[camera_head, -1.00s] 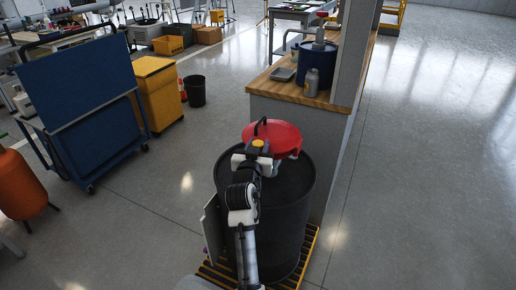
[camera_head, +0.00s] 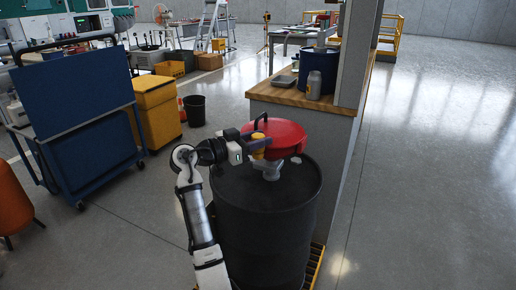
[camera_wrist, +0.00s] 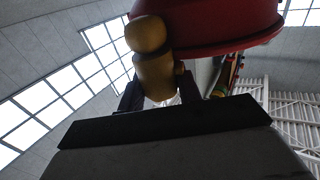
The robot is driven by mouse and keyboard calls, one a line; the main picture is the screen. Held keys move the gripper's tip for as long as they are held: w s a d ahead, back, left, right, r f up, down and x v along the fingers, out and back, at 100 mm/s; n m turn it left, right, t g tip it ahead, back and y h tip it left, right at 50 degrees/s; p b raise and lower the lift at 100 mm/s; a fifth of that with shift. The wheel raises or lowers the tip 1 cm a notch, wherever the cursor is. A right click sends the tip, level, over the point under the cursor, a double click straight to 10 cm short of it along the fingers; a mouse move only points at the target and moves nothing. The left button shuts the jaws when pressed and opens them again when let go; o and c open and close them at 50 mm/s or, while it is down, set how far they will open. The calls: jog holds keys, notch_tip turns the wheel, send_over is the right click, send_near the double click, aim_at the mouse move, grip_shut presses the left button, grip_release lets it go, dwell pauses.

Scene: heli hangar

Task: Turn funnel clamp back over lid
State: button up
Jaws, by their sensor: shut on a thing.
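A red round lid (camera_head: 285,135) with a black handle sits on a pale funnel neck (camera_head: 268,171) above a black drum (camera_head: 265,225). A yellow clamp piece (camera_head: 258,143) is at the lid's near left edge. My gripper (camera_head: 250,148) reaches it from the left, with my arm bent beside the drum. In the wrist view the yellow clamp piece (camera_wrist: 153,60) stands between my dark fingers (camera_wrist: 159,95), which are shut on it. The red lid (camera_wrist: 215,25) is just above and to its right, seen from below. The clamp's far side is hidden.
A wood-topped counter (camera_head: 284,92) with a blue drum (camera_head: 313,78) and a metal can stands right behind the black drum. A blue cart (camera_head: 80,105), a yellow cabinet (camera_head: 157,110) and a black bin (camera_head: 195,110) are at left. The floor at right is clear.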

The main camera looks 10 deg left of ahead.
jog(key=shift+f+m+g+h+b, duration=0.1)
jog(key=shift+m+g+h+b, duration=0.4)
jog(key=shift+m+g+h, duration=0.65)
jog(key=shift+g, duration=0.25)
jog(key=o, duration=1)
jog(key=shift+c, duration=0.2)
jog(key=v, duration=1.3)
jog(key=shift+s+a+b, duration=0.3)
jog(key=shift+b, duration=0.15)
jog(key=shift+w, duration=0.1)
